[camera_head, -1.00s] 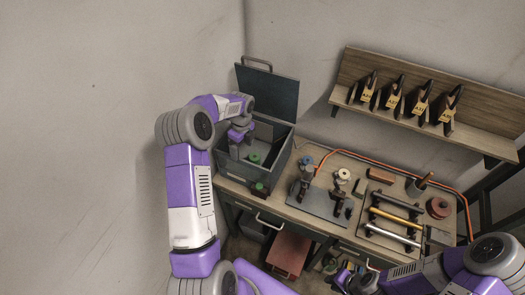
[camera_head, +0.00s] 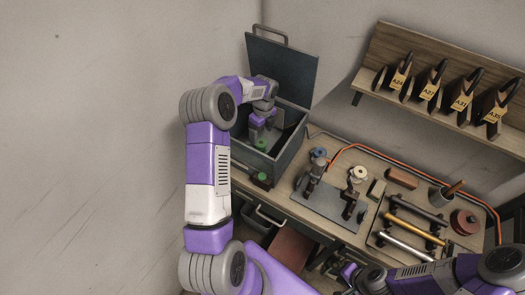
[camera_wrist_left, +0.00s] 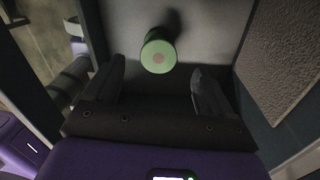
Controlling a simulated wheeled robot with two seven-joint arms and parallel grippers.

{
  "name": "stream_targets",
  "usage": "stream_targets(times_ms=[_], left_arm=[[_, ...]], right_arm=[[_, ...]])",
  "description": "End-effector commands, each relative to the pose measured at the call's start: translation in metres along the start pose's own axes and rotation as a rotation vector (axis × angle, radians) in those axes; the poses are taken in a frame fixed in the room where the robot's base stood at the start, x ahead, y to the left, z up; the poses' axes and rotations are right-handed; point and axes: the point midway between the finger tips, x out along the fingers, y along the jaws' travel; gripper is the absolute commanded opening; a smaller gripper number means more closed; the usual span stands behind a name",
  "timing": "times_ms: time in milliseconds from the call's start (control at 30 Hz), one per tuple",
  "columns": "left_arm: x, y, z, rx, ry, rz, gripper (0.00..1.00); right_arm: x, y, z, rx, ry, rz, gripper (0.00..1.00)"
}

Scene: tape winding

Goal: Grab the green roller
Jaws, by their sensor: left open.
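The green roller (camera_head: 261,144) stands inside an open dark box (camera_head: 290,145) at the back left of the bench. In the left wrist view the roller (camera_wrist_left: 158,52) shows its round green end with a pinkish centre, just beyond the fingertips and roughly centred between them. My left gripper (camera_head: 259,134) reaches down into the box above the roller. In the left wrist view its two fingers (camera_wrist_left: 157,75) are apart with nothing between them. My right gripper (camera_head: 350,272) is low at the bottom of the head view, far from the roller; its jaws are unclear.
The raised lid (camera_head: 282,70) stands behind the box, and the box walls surround my left gripper. A small green-topped part (camera_head: 263,178) is at the box's front. A stand plate (camera_head: 325,205) and several rods (camera_head: 410,227) lie to the right, below a shelf (camera_head: 450,80).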

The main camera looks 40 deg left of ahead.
Motion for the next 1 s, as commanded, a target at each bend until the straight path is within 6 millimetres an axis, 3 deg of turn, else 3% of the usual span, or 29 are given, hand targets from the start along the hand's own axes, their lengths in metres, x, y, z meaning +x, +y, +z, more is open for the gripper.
stream_targets(times_ms=[367, 600, 900, 1000], left_arm=[[0.038, 0.001, -0.001, -0.002, 0.001, 0.002, 0.84], [0.073, 0.001, -0.003, 0.0, 0.0, 0.001, 0.84], [0.08, 0.001, -0.003, -0.001, -0.001, -0.001, 0.84], [0.079, 0.001, -0.003, -0.001, -0.001, -0.001, 0.72]], right_arm=[[0.004, 0.001, 0.0, 0.0, 0.0, 0.0, 0.23], [0.003, 0.001, 0.0, 0.0, 0.0, 0.0, 0.23], [0.003, 0.001, 0.0, 0.0, 0.0, 0.0, 0.23], [0.003, 0.001, 0.0, 0.0, 0.0, 0.0, 0.23]])
